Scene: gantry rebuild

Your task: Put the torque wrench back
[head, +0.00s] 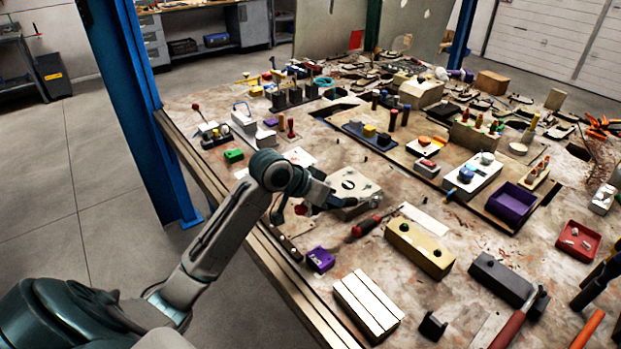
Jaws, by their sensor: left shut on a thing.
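My left gripper (318,200) is low over the near left part of the table, beside a beige block with a round recess (355,186). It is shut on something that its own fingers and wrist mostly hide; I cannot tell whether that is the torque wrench. A small red part (301,209) shows beside the fingers. A red-and-black handled tool (366,228) lies just right of the gripper. Another red-handled tool (510,328) lies at the front right. I cannot tell which tool is the torque wrench. My right gripper is not in view.
A purple block (320,260), a white slatted block (367,304), a tan block (419,248) and a dark grey block (501,278) stand nearby. A purple bin (511,204) and a red tray (577,241) are to the right. A blue post (140,110) rises at the left edge.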

